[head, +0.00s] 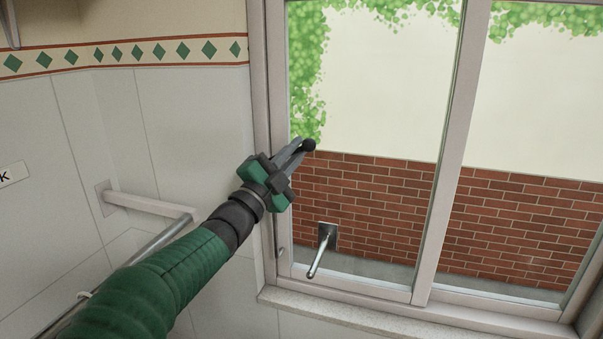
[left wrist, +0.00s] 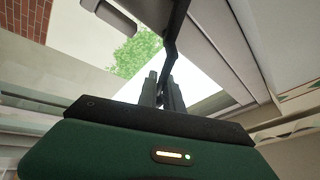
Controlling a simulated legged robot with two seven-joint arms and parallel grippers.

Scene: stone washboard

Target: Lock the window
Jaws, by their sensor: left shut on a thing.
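The window (head: 451,150) has pale frames and two panes visible in the head view. My left gripper (head: 303,149) reaches up to the left side of the left pane. It is shut on a dark handle (head: 309,145), whose rounded end shows at the fingertips. In the left wrist view, the handle (left wrist: 172,45) is a thin, bent dark bar running down to the fingers of my left gripper (left wrist: 161,92). The handle's mount is hidden in the head view, and I cannot tell whether the window is locked. My right gripper is not in view.
A metal lever on a square plate (head: 326,236) shows low at the left pane. A stone sill (head: 350,318) runs below the window. A rail bracket (head: 145,204) juts from the tiled wall at left, near my arm. A brick wall (head: 380,195) stands outside.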

